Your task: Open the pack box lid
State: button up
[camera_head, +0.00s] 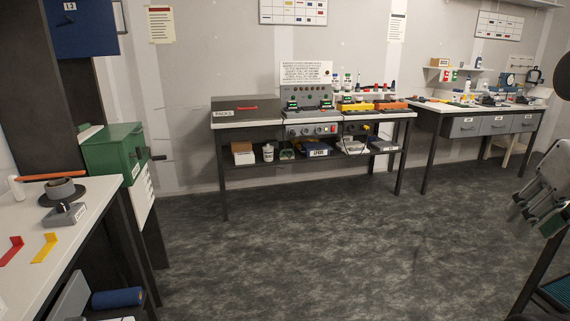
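The pack box (224,114) is a low, wide grey box with a "PACKS" label on its front left. It sits at the left end of the long bench against the back wall. Its dark lid (262,101) lies flat and looks shut, with a red handle (248,107) on it.
The bench (212,127) also carries a grey panel (304,96) and yellow and orange units. A white-topped table (85,222) stands near left beside a green box (112,150). Carpet between is clear.

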aim_at(259, 105)
jog(key=i+j+u, duration=0.3)
jog(key=i, duration=0.6)
jog(key=i+u, duration=0.3)
jog(key=i, duration=0.6)
jog(key=i+z, duration=0.1)
jog(key=i, duration=0.4)
jog(key=i+j+z, duration=0.15)
jog(key=i, duration=0.4)
jog(key=i+j+z, duration=0.1)
jog(key=i, duration=0.4)
jog(key=i+j+z, duration=0.15)
jog(key=i, duration=0.35)
